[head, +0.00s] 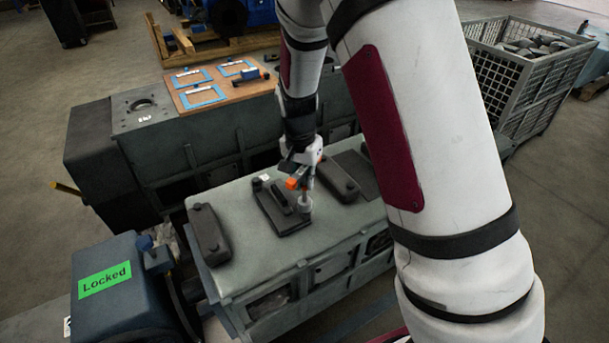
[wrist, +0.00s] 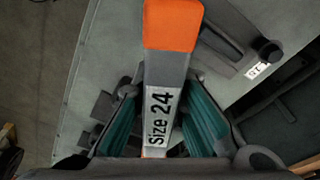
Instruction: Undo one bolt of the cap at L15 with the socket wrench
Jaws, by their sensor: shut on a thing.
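My gripper (head: 300,160) is shut on the socket wrench, with its teal finger pads on both sides of the handle in the wrist view (wrist: 160,120). The socket wrench (head: 293,184) has an orange part, which fills the top of the wrist view (wrist: 170,25), and a grey handle marked "Size 24". In the head view its grey socket end (head: 305,204) stands at the right end of a dark cap (head: 268,208) on the pale engine top. I cannot tell whether it sits on a bolt. A small white label (wrist: 258,70) near a dark cap is not clearly readable.
Other dark caps lie at the left (head: 208,234) and right (head: 338,178) of the pale engine top (head: 240,262). A blue unit with a green "Locked" sign (head: 104,279) stands front left. A wooden board (head: 222,103) with blue frames lies behind. A mesh crate (head: 500,85) stands back right.

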